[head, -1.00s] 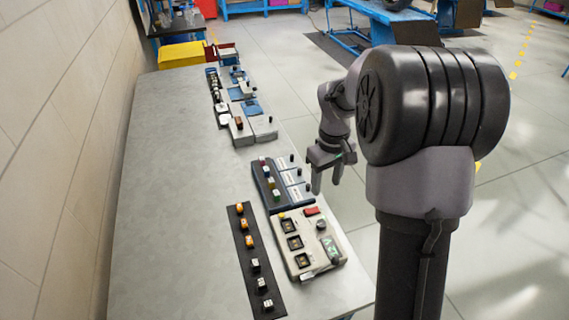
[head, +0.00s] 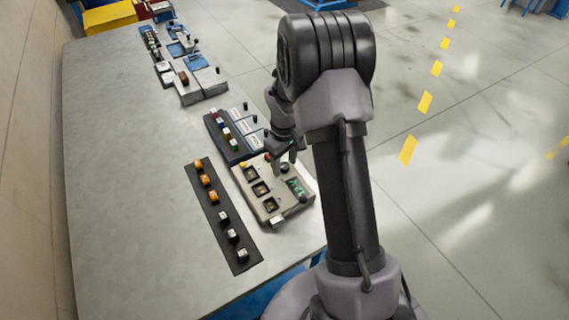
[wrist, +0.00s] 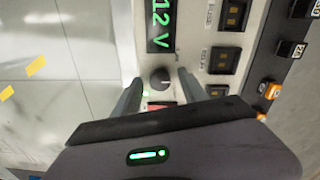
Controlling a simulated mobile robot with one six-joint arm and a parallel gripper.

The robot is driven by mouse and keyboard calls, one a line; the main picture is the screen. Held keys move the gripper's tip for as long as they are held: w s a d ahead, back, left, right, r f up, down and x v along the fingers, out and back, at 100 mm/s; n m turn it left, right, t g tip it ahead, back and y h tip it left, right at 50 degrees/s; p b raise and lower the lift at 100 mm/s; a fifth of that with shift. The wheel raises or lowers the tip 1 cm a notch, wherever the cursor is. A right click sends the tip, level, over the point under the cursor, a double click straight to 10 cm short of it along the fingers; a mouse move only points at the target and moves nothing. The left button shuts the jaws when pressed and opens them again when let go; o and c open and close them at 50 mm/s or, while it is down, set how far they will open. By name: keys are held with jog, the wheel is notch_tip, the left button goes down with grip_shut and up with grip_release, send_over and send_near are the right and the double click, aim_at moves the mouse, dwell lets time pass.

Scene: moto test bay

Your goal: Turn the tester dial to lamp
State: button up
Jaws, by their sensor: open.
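The tester is a pale box (head: 248,186) near the table's right edge in the head view. In the wrist view its panel (wrist: 200,20) carries a green display (wrist: 160,25) reading 12 V and a dark round dial (wrist: 160,79) below it. My gripper (head: 285,160) is low over the tester's far end in the head view. In the wrist view my gripper (wrist: 159,76) is open, with one finger on either side of the dial; I cannot tell whether they touch it. The dial's setting is too small to read. A red switch (wrist: 160,106) is partly hidden by my gripper.
A black strip (head: 222,207) with orange and white blocks lies left of the tester. A dark box with coloured plugs (head: 225,132) stands just beyond it. More devices (head: 180,65) stand at the far end. The table's left side (head: 120,170) is clear.

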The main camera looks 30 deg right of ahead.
grip_shut()
jog(key=shift+m, duration=0.3)
jog(key=m+b, duration=0.1)
jog(key=m, duration=0.3)
jog(key=shift+m, duration=0.3)
jog(key=shift+m+b, duration=0.45)
jog(key=shift+m, duration=1.75)
grip_release()
